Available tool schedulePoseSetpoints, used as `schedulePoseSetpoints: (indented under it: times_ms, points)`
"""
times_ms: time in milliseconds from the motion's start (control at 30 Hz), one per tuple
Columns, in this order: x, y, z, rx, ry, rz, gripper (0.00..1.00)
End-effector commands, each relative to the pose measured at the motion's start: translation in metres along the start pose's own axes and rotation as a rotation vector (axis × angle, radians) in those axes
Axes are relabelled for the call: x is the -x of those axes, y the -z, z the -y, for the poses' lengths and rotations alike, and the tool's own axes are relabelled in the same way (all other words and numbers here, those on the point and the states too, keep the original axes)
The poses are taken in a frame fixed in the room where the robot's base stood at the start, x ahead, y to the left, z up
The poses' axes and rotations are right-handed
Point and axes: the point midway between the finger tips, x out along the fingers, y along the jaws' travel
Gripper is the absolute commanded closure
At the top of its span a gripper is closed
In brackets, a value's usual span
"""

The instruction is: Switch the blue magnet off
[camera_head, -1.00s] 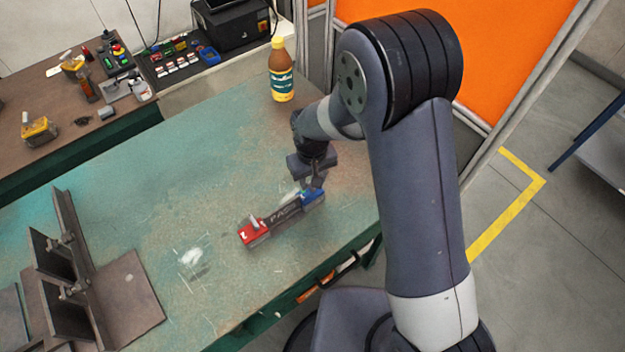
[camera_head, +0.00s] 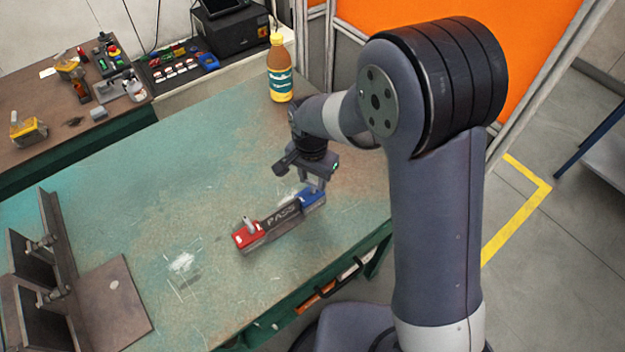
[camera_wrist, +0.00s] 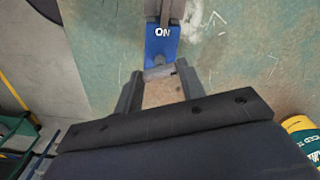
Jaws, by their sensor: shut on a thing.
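The blue magnet (camera_head: 312,199) sits at the right end of a dark bar marked "PASS" (camera_head: 281,216) on the green table. In the wrist view the blue magnet (camera_wrist: 161,45) shows the word "ON" on its top. My gripper (camera_head: 314,185) is right at the blue magnet, from above. In the wrist view my gripper (camera_wrist: 160,73) has its two fingers on either side of a small grey lever at the magnet's near end, shut on it. The red magnet (camera_head: 248,235) sits at the bar's left end with a light lever sticking up.
A bottle (camera_head: 281,72) stands at the table's back edge, behind my gripper. Steel angle plates (camera_head: 60,270) stand at the left front. A side bench (camera_head: 50,90) carries tools and a control box. The table's middle left is clear.

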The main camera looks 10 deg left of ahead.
Motion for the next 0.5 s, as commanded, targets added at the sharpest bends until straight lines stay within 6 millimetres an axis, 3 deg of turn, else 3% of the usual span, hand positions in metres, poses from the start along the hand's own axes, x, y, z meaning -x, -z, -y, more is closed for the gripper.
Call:
schedulePoseSetpoints:
  times_ms: [500]
  points:
    - [0.0004,0.0003,0.0009,-0.346,-0.001,-0.001,0.85]
